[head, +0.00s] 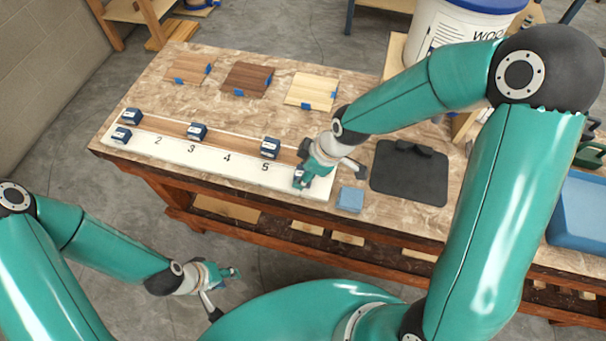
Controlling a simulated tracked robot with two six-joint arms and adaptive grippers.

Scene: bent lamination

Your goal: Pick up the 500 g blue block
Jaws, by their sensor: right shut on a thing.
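A dark blue block (299,172) with a white label is at the right end of the white numbered board (190,158). My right gripper (304,181) reaches down over it and is shut on it, hiding part of it. The label is too small to read, so I cannot tell its weight. More dark blue labelled blocks sit along the board: two at the left end (132,116) (121,135), one near the middle (198,132) and one by the 5 (270,148). My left gripper (234,273) is away from the table, in front of it; its fingers are too small to judge.
A lighter blue block (350,199) lies just right of the board. A black plate (409,175) lies beyond it. Wood samples (247,79) with blue clips lie at the back. A white bucket (440,30) and a blue bin (578,215) are at the right.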

